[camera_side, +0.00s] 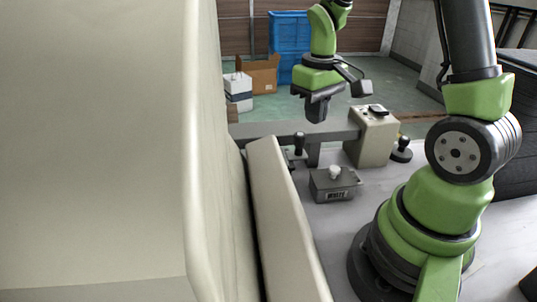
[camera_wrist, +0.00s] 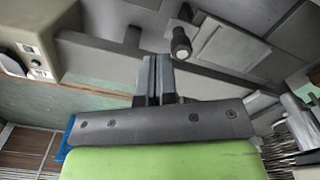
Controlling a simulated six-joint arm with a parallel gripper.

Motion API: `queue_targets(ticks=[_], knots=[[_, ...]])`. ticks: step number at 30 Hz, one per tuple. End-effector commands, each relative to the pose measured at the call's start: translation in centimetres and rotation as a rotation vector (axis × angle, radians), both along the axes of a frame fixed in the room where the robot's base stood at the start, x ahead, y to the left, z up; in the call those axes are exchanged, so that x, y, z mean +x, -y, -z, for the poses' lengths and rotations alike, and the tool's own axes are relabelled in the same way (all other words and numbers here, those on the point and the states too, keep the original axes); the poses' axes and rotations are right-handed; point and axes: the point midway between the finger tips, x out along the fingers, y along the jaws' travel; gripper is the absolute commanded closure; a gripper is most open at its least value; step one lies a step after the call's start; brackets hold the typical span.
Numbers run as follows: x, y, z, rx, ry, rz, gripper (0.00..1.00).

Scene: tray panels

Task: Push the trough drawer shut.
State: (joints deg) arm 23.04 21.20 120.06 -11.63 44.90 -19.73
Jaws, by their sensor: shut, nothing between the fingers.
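I cannot tell for certain which part is the trough drawer. A small grey box (camera_side: 335,186) with a white knob on top and a "WHITE" label stands on the grey work surface in the side view. Behind it, a grey beam (camera_side: 262,131) runs sideways to a beige box (camera_side: 371,138). My gripper (camera_side: 317,119) is shut and empty, pointing down above and behind the beam in the picture. In the wrist view its closed fingers (camera_wrist: 157,62) point toward dark grey panels, with a round-ended knob (camera_wrist: 181,43) ahead to the right. I see no clear contact.
A large beige body (camera_side: 95,130) and a long beige strip (camera_side: 283,215) fill the left side. Black-knobbed levers stand by the beam (camera_side: 299,142) and the beige box (camera_side: 402,146). Blue crates (camera_side: 290,35) and a cardboard box (camera_side: 260,72) are far behind. The front-centre surface is clear.

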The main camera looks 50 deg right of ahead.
Motion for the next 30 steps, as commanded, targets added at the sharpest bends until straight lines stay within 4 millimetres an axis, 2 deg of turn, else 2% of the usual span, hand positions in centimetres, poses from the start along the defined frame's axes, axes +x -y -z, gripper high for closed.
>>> queue_targets(ticks=[13, 30], knots=[[-0.3, 0.2, 0.4, 0.001, -0.003, -0.001, 1.00], [-0.3, 0.2, 5.2, 0.001, -0.003, -0.001, 1.00]])
